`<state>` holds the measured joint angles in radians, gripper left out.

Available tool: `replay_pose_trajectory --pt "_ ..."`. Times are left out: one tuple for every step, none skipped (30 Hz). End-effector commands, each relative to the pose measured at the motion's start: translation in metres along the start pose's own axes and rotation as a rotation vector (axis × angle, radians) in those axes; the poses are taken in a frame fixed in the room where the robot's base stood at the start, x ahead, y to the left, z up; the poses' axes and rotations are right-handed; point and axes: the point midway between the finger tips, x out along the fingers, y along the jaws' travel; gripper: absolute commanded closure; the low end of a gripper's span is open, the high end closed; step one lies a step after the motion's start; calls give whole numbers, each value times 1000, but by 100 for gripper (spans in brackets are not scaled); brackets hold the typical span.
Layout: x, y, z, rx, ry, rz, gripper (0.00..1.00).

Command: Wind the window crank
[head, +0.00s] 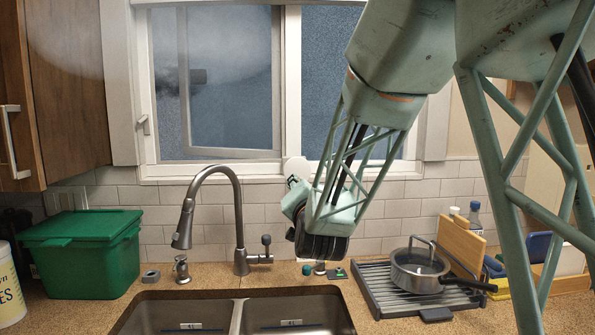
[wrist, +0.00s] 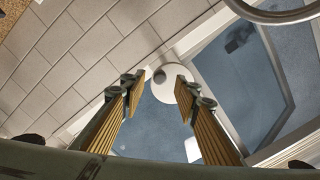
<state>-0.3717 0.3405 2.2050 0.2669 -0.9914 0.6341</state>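The window crank (wrist: 172,82) is a round white disc with a small dark-grey knob. In the wrist view it shows between and beyond my fingertips. In the head view the white disc (head: 296,167) shows at the sill, partly hidden by my gripper (head: 294,192). My gripper (wrist: 158,88) is open, with one finger on either side of the knob in the wrist picture. I cannot tell whether either finger touches it. The left window sash (head: 230,85) sits at an angle to its frame and looks ajar; it also shows in the wrist view (wrist: 245,90).
A curved faucet (head: 238,205) rises left of my gripper, above the double sink (head: 240,310). A green bin (head: 82,255) stands at left. A small latch (head: 144,124) is on the left window frame.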

Motion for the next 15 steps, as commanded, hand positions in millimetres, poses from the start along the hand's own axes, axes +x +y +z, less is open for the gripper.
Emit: replay_pose_trajectory --pt "0 0 0 -27 0 0 71" --pt "0 0 0 -43 0 0 71" --pt "0 0 0 -67 0 0 71" --pt "0 0 0 -84 0 0 71" --pt "0 0 0 -101 0 0 71" --pt "0 0 0 -125 0 0 71" --pt "0 0 0 -142 0 0 71" --pt "0 0 0 -159 0 0 71" --pt "0 0 0 -183 0 0 71" --pt "0 0 0 -199 0 0 71" --pt "0 0 0 -217 0 0 71" --pt "0 0 0 -240 0 0 71" --pt "0 0 0 -257 0 0 71" --pt "0 0 0 -275 0 0 71" --pt "0 0 0 -297 0 0 71"
